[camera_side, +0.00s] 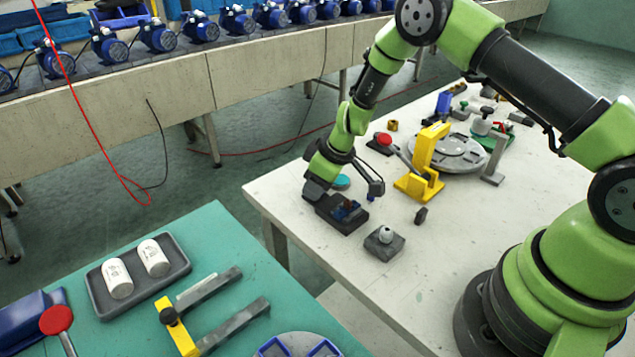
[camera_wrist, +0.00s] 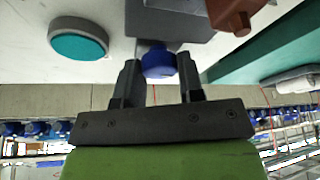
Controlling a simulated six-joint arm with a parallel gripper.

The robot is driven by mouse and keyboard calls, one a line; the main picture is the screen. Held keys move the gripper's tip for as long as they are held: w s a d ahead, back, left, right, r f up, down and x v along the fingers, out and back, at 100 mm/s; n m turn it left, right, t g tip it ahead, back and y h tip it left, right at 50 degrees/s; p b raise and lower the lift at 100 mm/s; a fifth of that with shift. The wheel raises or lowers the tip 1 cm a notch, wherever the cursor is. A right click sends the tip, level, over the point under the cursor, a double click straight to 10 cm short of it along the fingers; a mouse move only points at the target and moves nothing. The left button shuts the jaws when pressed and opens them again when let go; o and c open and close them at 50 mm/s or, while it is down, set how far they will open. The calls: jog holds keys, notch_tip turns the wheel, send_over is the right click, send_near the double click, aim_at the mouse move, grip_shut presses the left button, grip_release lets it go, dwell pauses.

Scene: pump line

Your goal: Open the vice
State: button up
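My gripper (camera_wrist: 158,82) is low over the white table, with one finger on each side of a blue knob (camera_wrist: 158,60) in the wrist view. The fingers look very close to the knob; I cannot tell whether they press on it. The knob is in front of a grey block (camera_wrist: 170,20), which seems to be part of the vice, cut off at the picture's top. In the side view my gripper (camera_side: 345,188) is beside a dark low body (camera_side: 335,222) with blue and reddish parts in it, probably the vice. The gripper partly hides that area.
A teal disc (camera_wrist: 78,45) lies beside the grey block. A grey block with a white ball top (camera_side: 384,242) and a yellow stand (camera_side: 424,165) are nearby. A red-knobbed lever (camera_side: 383,139) and round grey fixture (camera_side: 450,155) are behind. The white table's front is clear.

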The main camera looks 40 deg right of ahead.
jog(key=shift+m+h, duration=0.6)
jog(key=shift+m, duration=1)
jog(key=o, duration=0.6)
jog(key=shift+r, duration=0.1)
jog(key=v, duration=1)
jog(key=shift+s, duration=0.1)
